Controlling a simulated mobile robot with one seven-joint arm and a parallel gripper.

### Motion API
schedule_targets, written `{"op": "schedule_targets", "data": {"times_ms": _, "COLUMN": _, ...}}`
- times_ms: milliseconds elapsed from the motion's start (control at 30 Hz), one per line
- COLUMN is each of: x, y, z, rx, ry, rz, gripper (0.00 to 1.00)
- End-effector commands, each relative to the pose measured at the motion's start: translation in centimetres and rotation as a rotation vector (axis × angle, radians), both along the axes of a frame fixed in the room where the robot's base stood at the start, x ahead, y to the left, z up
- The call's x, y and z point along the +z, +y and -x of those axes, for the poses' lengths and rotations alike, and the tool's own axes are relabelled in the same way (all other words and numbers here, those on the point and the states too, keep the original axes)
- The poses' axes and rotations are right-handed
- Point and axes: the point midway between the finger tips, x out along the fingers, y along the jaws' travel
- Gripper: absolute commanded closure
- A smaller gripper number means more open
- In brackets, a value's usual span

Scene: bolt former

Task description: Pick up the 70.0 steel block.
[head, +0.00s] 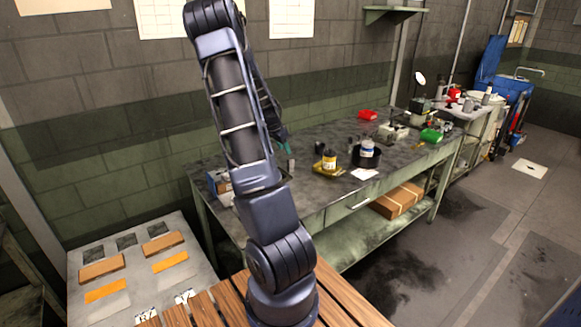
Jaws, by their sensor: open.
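My gripper (283,135) is mostly hidden behind my own raised arm. Only a dark edge with a teal tip shows, above the left part of the workbench (325,190). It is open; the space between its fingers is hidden. A small grey upright block (291,166) stands on the bench just below the gripper, close to my arm. It may be the 70.0 steel block, but no marking is legible. I cannot tell the exact gap between gripper and block.
Floor at right is mostly clear.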

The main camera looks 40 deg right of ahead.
Motion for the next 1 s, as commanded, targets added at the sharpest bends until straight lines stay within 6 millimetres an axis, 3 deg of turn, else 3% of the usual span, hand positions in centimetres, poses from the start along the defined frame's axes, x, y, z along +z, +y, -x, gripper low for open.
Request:
{"op": "schedule_targets", "data": {"times_ms": 233, "x": -1.2, "y": -1.1, "z": -0.1, "rx": -0.02, "ry": 0.002, "rz": 0.013, "gripper": 0.56}}
{"op": "schedule_targets", "data": {"times_ms": 500, "x": -4.6, "y": -2.5, "z": -0.1, "rx": -0.02, "ry": 0.003, "rz": 0.011, "gripper": 0.56}}
{"op": "schedule_targets", "data": {"times_ms": 767, "x": -6.1, "y": -3.1, "z": -0.2, "rx": -0.018, "ry": 0.001, "rz": 0.012, "gripper": 0.56}}
{"op": "schedule_targets", "data": {"times_ms": 1000, "x": -8.6, "y": -4.5, "z": -0.6, "rx": -0.018, "ry": 0.002, "rz": 0.011, "gripper": 0.56}}
